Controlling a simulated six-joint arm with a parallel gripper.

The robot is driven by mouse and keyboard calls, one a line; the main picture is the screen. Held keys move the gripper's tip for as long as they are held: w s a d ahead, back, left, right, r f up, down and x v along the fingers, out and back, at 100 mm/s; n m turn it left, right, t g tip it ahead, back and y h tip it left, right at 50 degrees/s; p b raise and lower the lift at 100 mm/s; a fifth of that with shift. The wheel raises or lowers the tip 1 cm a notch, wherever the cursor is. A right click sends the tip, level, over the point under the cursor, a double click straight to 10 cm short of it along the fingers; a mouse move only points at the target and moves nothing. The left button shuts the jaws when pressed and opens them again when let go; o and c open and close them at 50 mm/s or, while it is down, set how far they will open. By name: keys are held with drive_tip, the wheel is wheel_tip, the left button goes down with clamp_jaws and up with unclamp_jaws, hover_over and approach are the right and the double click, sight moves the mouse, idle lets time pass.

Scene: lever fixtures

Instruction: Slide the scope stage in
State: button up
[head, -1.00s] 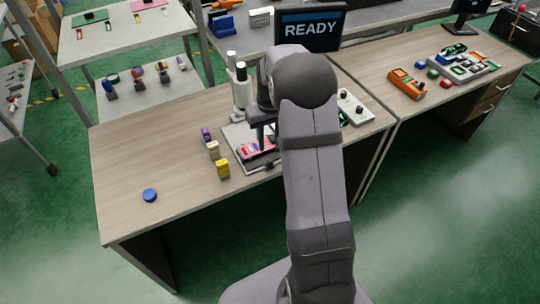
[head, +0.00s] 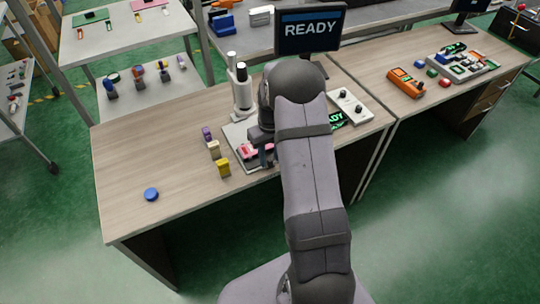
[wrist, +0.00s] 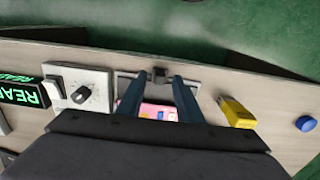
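The white microscope (head: 240,92) stands on the wooden bench, with a light base plate (head: 232,133) in front of it. A pink stage (head: 250,153) lies on that plate, partly hidden by my arm. The wrist view also shows the pink stage (wrist: 158,112), between my fingers. My gripper (wrist: 158,78) is open, its two blue fingers apart over the plate. A small dark knob (wrist: 160,74) at the plate's front edge shows between the fingertips. I cannot tell whether the fingers touch it.
A yellow block (head: 223,168) and other small blocks stand just left of the plate. A blue disc (head: 151,194) lies farther left, with bare bench around it. A white control panel (head: 350,106) and a READY display (wrist: 22,93) lie on the other side of the plate.

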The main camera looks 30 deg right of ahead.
drive_tip(key=shift+f, duration=0.25)
clamp_jaws()
drive_tip(key=shift+w+b, duration=1.1)
drive_tip(key=shift+w, duration=4.5)
drive_tip(key=shift+w+r, duration=0.1)
drive_tip(key=shift+r, duration=0.05)
drive_tip(key=shift+w, duration=0.1)
unclamp_jaws()
